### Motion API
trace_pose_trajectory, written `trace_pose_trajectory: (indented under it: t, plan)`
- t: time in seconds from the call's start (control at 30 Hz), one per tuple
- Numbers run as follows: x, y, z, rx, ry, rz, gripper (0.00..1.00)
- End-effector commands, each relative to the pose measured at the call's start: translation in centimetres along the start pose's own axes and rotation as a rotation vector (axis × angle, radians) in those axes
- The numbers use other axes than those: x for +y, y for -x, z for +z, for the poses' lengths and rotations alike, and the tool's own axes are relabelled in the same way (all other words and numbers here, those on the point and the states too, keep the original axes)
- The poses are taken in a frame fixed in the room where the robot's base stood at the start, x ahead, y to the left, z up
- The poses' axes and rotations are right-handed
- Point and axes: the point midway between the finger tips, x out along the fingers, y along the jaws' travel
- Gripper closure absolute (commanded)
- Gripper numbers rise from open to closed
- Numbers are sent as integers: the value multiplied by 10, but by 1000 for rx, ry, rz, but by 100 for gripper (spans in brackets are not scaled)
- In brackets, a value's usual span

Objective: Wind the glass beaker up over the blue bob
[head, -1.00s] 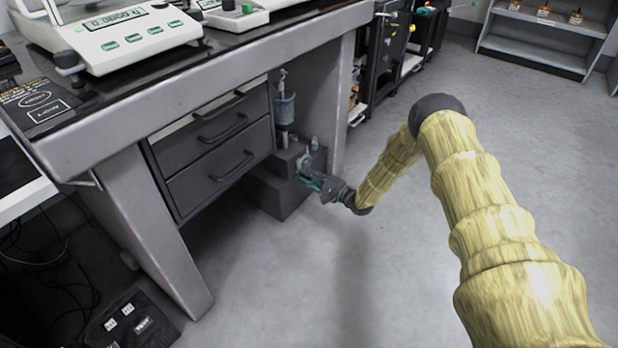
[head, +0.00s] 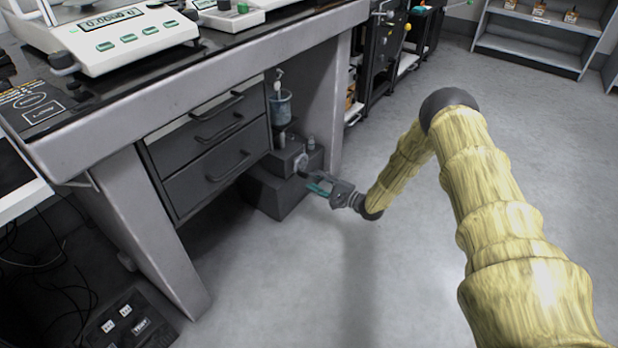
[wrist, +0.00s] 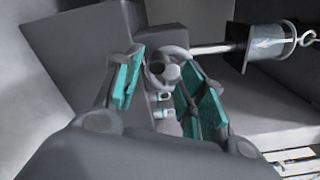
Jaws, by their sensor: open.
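The glass beaker (head: 281,108) stands bluish and upright on a thin post above a dark grey stand (head: 285,160), under the table. In the wrist view the beaker (wrist: 268,46) lies sideways in the picture at upper right. A hook or ring (wrist: 307,39) shows by its mouth. I cannot tell the blue bob from the beaker's bluish body. A round grey handwheel (head: 301,163) is on the stand's front; it also shows in the wrist view (wrist: 166,72). My gripper (head: 317,185) is open just in front of the wheel, its teal-padded fingers (wrist: 160,85) either side of it in the wrist picture.
A drawer unit (head: 215,150) stands left of the stand and a table leg (head: 325,105) right of it. The tabletop above carries a balance (head: 120,35). The floor (head: 400,270) in front is clear.

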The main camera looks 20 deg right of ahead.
Motion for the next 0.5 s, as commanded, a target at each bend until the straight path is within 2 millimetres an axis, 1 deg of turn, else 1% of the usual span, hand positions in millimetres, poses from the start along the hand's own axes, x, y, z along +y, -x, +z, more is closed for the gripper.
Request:
trace_pose_trajectory:
  t: [0.03, 0.2, 0.33, 0.5]
  plan:
    - [-1, 11, -1, 2, -1, -1, 59]
    - [-1, 40, -1, 2, 0, -2, 59]
    - [-1, 58, -2, 3, 0, -1, 59]
    - [-1, 69, -1, 2, 0, -2, 59]
